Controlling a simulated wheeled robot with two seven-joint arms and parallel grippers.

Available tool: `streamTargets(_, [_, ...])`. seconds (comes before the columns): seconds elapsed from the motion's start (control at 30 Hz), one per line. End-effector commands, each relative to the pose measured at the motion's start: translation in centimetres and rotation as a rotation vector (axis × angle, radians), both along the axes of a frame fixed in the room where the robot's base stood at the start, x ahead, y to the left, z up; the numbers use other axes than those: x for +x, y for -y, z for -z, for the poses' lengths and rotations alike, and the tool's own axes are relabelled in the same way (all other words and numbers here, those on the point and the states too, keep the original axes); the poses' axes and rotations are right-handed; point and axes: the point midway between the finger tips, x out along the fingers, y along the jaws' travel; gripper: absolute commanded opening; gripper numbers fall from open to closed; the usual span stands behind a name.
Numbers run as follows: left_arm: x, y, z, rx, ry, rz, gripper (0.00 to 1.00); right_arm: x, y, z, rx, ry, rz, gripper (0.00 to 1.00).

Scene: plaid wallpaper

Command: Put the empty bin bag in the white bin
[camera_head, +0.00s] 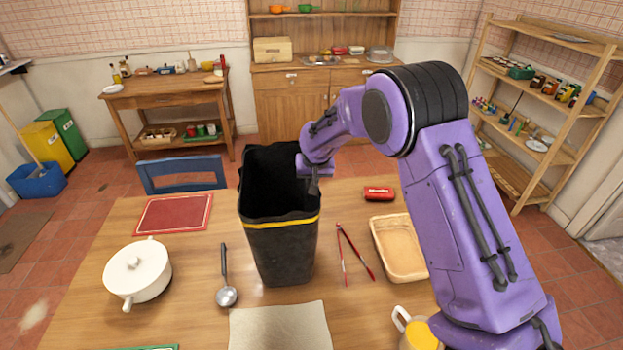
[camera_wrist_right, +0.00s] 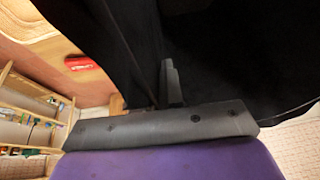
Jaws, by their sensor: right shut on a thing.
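The black bin bag (camera_head: 283,250), with a yellow band near its top, is open and upright over the middle of the table; it looks empty, though its bottom inside is dark. I cannot tell whether its base touches the table. My right gripper (camera_head: 314,186) is shut on the bag's right rim. In the right wrist view the black bag (camera_wrist_right: 235,55) fills much of the picture around the finger of my right gripper (camera_wrist_right: 172,82). I see no white bin in either view. My left gripper is not in view.
The wooden table (camera_head: 195,270) holds a white lidded pot (camera_head: 138,272), a ladle (camera_head: 226,293), red tongs (camera_head: 357,254), a tan tray (camera_head: 400,248), a red case (camera_head: 379,193) and a mug (camera_head: 417,334). A yellow bin (camera_head: 46,145), green bin (camera_head: 66,130) and blue tub (camera_head: 37,180) stand far left.

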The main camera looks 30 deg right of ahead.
Motion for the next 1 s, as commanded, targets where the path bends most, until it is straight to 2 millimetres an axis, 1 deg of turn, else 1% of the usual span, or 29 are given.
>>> streamTargets(0.03, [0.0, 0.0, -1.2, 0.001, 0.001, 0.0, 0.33, 0.0, 0.0, 0.2, 0.001, -0.002, 0.0, 0.0])
streamTargets(0.07, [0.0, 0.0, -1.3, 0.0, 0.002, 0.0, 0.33, 0.0, 0.0, 0.5, 0.0, -0.001, -0.001, 0.0])
streamTargets(0.13, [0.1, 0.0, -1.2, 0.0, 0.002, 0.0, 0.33, 0.0, 0.0, 1.1, -0.001, 0.002, -0.001, 0.0])
streamTargets(0.43, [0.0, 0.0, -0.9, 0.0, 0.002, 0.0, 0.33, 0.0, 0.0, 1.6, -0.001, 0.002, -0.001, 0.0])
streamTargets(0.47, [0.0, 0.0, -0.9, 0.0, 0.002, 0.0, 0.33, 0.0, 0.0, 1.6, -0.001, 0.002, -0.001, 0.1])
streamTargets(0.5, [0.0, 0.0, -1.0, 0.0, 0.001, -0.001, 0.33, 0.0, 0.0, 1.5, -0.001, 0.002, -0.001, 0.23])
streamTargets(0.53, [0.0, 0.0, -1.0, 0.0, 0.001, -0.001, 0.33, 0.0, 0.0, 1.5, -0.001, 0.002, -0.001, 0.33])
streamTargets(0.83, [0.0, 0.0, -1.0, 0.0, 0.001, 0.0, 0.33, 0.0, 0.0, 1.4, -0.001, 0.002, -0.001, 0.33])
streamTargets(0.87, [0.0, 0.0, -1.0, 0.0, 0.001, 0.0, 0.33, 0.0, 0.0, 1.2, -0.001, 0.003, -0.001, 0.33])
streamTargets(0.93, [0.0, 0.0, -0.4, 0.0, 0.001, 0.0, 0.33, -0.2, -0.1, 0.6, -0.002, 0.004, -0.002, 0.33])
streamTargets(1.0, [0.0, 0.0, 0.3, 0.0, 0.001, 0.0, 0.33, -0.7, -0.3, -0.6, -0.002, 0.007, -0.001, 0.33])
